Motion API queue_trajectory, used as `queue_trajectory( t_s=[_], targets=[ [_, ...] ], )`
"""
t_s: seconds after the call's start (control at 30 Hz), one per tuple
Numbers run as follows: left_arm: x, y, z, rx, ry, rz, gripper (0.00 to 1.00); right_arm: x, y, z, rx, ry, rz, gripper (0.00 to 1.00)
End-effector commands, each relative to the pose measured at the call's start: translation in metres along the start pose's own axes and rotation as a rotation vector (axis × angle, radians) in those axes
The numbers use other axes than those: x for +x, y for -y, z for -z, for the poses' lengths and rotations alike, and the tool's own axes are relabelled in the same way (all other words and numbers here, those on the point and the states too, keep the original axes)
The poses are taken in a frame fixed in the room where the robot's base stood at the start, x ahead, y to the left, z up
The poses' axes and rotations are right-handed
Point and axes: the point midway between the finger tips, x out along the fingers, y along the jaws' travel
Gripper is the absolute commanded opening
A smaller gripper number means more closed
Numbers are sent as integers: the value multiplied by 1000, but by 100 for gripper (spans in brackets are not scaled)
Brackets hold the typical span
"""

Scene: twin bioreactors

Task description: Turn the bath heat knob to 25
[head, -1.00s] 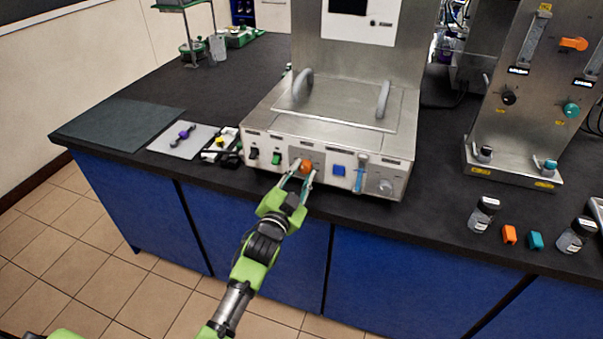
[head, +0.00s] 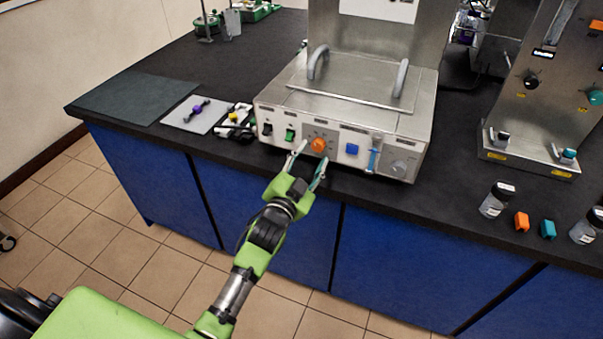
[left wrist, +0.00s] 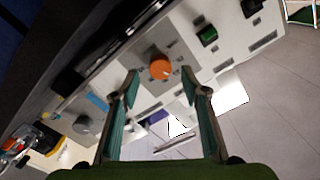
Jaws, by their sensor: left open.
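The bath unit (head: 345,112) is a steel box with two grey handles on its lid and a row of controls on its front. The orange knob (head: 318,145) sits on a grey dial plate in that row. It also shows in the left wrist view (left wrist: 160,69), ahead of and between the fingertips. My left gripper (head: 309,150) is open, with its fingers pointing at the knob; in the left wrist view its fingers (left wrist: 162,80) are apart and empty. I cannot read the dial marks. My right gripper is not in view.
Bottles and small orange and teal blocks (head: 522,222) stand on the black bench at right. A dark mat (head: 125,98) lies at left.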

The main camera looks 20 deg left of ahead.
Motion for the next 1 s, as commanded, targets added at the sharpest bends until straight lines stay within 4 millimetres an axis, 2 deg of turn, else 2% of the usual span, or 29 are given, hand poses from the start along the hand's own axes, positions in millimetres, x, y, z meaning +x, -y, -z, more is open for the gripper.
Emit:
queue_trajectory(
  t_s=[0.2, 0.4, 0.6, 1.0],
  targets=[
    [-47, -1, -1, 0, 2, -2, 41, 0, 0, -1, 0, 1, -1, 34],
    [-78, 0, 0, 0, 0, 0, 41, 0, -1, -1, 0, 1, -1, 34],
    [-90, 0, 0, 1, 0, 0, 41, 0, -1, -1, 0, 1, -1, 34],
    [-91, 0, 0, 0, -1, 0, 41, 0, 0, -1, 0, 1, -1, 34]
  ],
)
